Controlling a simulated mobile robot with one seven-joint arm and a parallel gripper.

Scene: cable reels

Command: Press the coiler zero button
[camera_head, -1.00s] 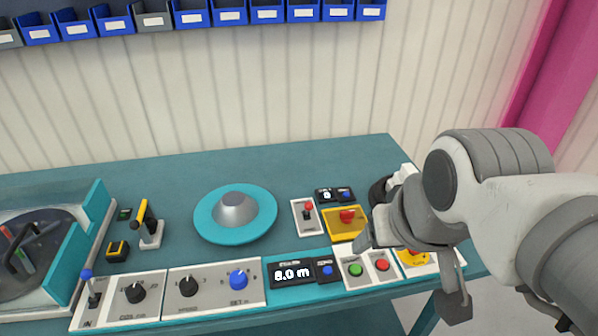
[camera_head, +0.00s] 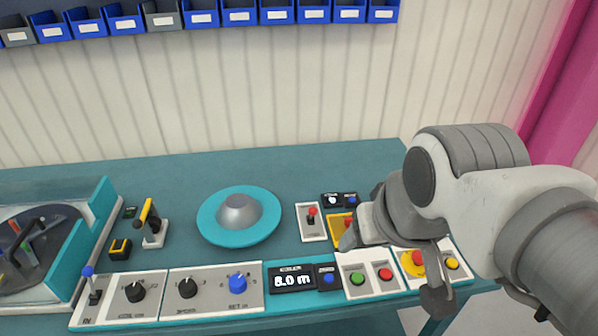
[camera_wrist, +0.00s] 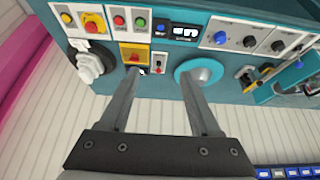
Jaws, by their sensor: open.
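The coiler display (camera_head: 291,278) reads what looks like 8.0 m and sits on the front edge of the teal bench. The blue zero button (camera_head: 327,277) is just right of that display. In the wrist view, the blue button (camera_wrist: 161,26) shows beside the display (camera_wrist: 186,32), beyond the fingertips. My gripper (camera_head: 393,268) is above the right part of the bench, right of the blue button and apart from it. In the wrist view my gripper (camera_wrist: 160,74) is open with nothing between its fingers.
Green (camera_head: 357,279) and red (camera_head: 385,273) buttons sit right of the blue one, with a yellow-based red stop button (camera_head: 414,260) farther right. A second small display (camera_head: 332,199) with a blue button (camera_head: 350,199) stands behind. A teal coiler disc (camera_head: 239,215) is to the left.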

